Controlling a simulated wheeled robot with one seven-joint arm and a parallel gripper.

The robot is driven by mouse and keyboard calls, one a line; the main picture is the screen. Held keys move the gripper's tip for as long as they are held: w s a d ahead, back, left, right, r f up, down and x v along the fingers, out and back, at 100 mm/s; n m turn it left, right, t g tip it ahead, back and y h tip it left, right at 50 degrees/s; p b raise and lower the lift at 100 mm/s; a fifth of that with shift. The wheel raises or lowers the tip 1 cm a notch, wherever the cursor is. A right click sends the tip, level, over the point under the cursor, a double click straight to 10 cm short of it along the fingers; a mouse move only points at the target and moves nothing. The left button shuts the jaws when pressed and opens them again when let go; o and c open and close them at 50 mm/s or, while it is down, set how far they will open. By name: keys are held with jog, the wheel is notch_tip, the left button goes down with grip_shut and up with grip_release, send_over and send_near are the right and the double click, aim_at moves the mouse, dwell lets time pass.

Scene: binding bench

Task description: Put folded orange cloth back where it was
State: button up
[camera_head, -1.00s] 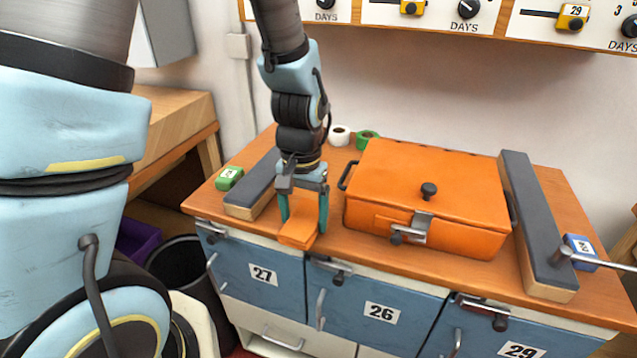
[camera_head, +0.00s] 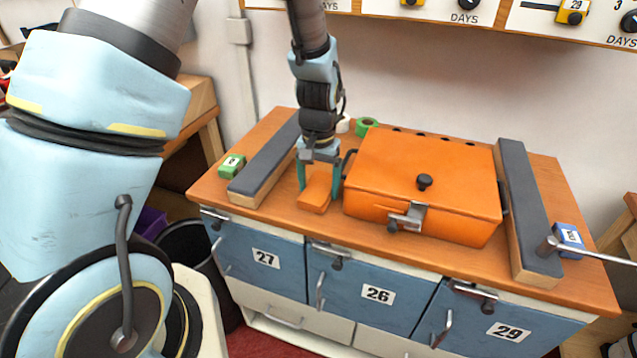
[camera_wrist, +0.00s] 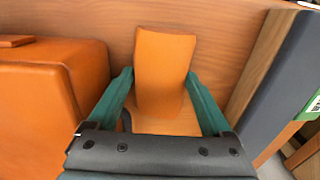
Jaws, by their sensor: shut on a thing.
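The folded orange cloth (camera_head: 314,201) is a small flat block at the left part of the wooden bench top (camera_head: 262,222). It lies between a grey-topped bar and the orange box (camera_head: 424,165). My gripper (camera_head: 319,187) points down over it and is shut on it, one teal finger on each side. The wrist view shows the cloth (camera_wrist: 163,62) reaching out beyond the fingers (camera_wrist: 162,108), over bare wood. I cannot tell whether its underside touches the bench.
The grey-topped bar (camera_head: 268,165) is close on the left, with a green numbered block (camera_head: 231,166) beyond it. A second bar (camera_head: 527,212) and a blue block (camera_head: 568,238) are at the right. Tape rolls (camera_head: 366,127) stand behind. Bare wood shows in front of the cloth.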

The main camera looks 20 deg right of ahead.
aim_at(318, 188)
jog(key=shift+f, duration=0.1)
jog(key=o, duration=1)
notch_tip(318, 188, up, 12)
jog(key=b, duration=0.3)
